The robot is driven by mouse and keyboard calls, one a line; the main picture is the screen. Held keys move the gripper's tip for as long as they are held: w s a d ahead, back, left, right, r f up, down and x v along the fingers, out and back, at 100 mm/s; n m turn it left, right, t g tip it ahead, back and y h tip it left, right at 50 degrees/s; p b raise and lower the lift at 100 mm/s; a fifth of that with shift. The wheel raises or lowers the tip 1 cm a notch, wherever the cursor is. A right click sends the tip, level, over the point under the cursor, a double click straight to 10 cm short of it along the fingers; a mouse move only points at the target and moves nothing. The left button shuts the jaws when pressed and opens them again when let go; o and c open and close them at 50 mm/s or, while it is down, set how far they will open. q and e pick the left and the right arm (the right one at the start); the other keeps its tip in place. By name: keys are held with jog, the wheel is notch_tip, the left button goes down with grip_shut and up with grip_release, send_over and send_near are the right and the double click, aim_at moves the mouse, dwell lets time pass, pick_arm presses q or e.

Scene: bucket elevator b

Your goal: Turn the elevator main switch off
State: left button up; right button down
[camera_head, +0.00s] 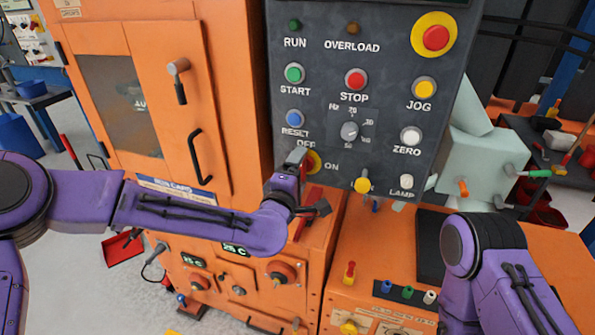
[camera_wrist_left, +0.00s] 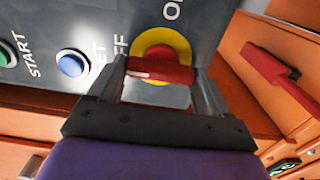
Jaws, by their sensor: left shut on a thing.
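The main switch is a red handle on a round yellow disc (camera_head: 314,162), low on the dark control panel between the OFF and ON labels. In the left wrist view the red handle (camera_wrist_left: 160,70) lies across the space between my fingers, with the yellow disc (camera_wrist_left: 165,40) behind it. My left gripper (camera_head: 300,160) is at the switch and shut on the red handle; it also shows in the left wrist view (camera_wrist_left: 160,77). In the head view the gripper hides most of the handle. My right forearm shows at lower right, but its gripper is out of view.
The grey panel (camera_head: 390,95) carries several buttons, a dial and a red emergency button (camera_head: 435,37) on yellow. An orange cabinet (camera_head: 230,100) with a black handle stands left. An orange ledge with small colored knobs lies below the panel. A grey box (camera_head: 480,160) juts out right.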

pick_arm(q)
jog(key=o, duration=1)
jog(key=b+v, duration=0.2)
jog(key=v, duration=0.8)
jog(key=shift+s+a+b, duration=0.1)
jog(key=shift+s+b, duration=0.15)
jog(key=shift+b, duration=0.15)
